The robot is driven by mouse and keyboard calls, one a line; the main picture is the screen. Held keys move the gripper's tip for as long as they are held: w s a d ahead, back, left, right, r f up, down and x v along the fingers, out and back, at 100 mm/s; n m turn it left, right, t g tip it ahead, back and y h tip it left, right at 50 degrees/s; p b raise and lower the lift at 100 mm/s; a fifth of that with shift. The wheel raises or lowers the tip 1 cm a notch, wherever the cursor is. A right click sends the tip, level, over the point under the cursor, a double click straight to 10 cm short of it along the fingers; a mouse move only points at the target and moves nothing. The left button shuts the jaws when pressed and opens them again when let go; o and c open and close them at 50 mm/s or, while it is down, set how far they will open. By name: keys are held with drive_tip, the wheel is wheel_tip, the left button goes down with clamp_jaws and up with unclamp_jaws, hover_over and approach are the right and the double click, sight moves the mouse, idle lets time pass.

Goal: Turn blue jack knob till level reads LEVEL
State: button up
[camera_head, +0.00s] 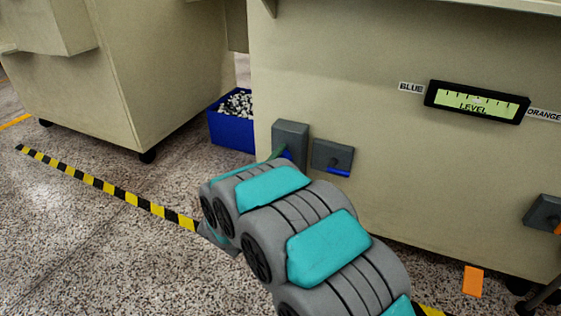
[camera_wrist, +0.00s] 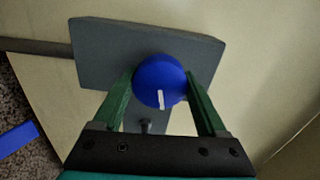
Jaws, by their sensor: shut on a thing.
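The blue knob (camera_wrist: 160,80) is round, with a white line pointing toward the bottom of the wrist view. It sits in front of a grey plate (camera_wrist: 105,55). My gripper (camera_wrist: 163,90) is shut on it, with one green finger on each side.
Another grey box (camera_head: 542,212) is at the right edge. A blue bin (camera_head: 231,131) of small parts stands behind. Striped tape (camera_head: 110,187) crosses the floor.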

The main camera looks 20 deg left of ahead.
drive_tip(key=shift+f, duration=0.1)
drive_tip(key=o, duration=1.3)
drive_tip(key=s, duration=0.7)
drive_tip(key=shift+s+a+p, duration=0.25)
drive_tip(key=shift+s+p, duration=0.1)
drive_tip(key=shift+s, duration=0.05)
